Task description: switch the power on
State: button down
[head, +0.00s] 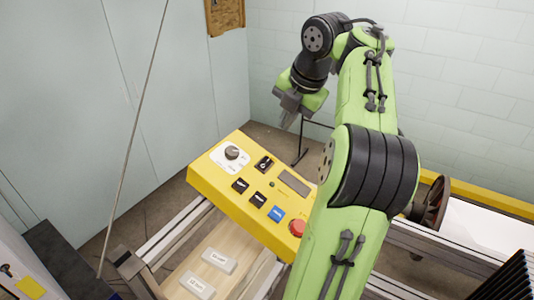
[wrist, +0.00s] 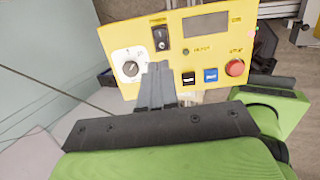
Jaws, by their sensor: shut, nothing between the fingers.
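The yellow control panel (head: 225,190) is tilted on the machine frame and also shows in the wrist view (wrist: 205,62). A black switch (head: 264,164) sits near its top; in the wrist view this switch (wrist: 161,38) is upright, just above my fingertips in the picture. A dial on a white plate (head: 232,153) is left of it, also in the wrist view (wrist: 130,68). My gripper (head: 288,120) is shut and empty, above and beyond the panel's far edge in the head view. In the wrist view my fingers (wrist: 158,66) cover part of the panel. Contact cannot be told.
The panel also carries a dark display (head: 294,182), black buttons (head: 240,185), a blue button (head: 276,213) and a red stop button (head: 297,227). Two white labelled blocks (head: 219,260) lie on a wooden board below. A thin cord hangs at left.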

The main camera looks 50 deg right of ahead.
aim_at(269, 161)
jog(key=b+x, duration=0.4)
jog(key=x, duration=1)
jog(key=shift+w, duration=0.15)
jog(key=shift+w+d+f, duration=0.1)
jog(key=shift+f, duration=0.25)
jog(key=shift+r, duration=0.1)
